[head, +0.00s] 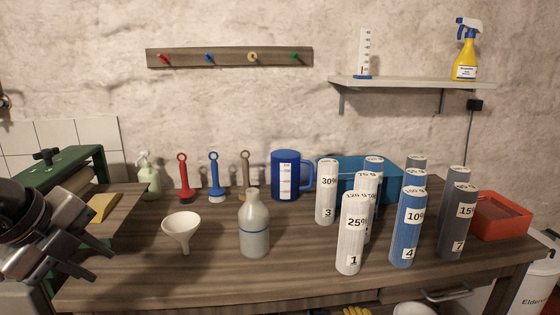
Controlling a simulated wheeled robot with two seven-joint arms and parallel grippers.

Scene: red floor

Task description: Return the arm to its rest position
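My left gripper (103,264) is at the left edge of the head view, with its dark arm behind it. Its fingers point right and stand apart, with nothing seen between them. It is in front of the table's left part, to the left of the white funnel (182,228) and apart from it. My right arm and gripper are not in view.
The wooden table (210,275) holds a bottle (255,230), blue mug (286,175), several numbered cylinders (351,235), blue bin (400,165) and red tray (500,215). A green-framed stand (65,160) is behind my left gripper. The front left tabletop is clear.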

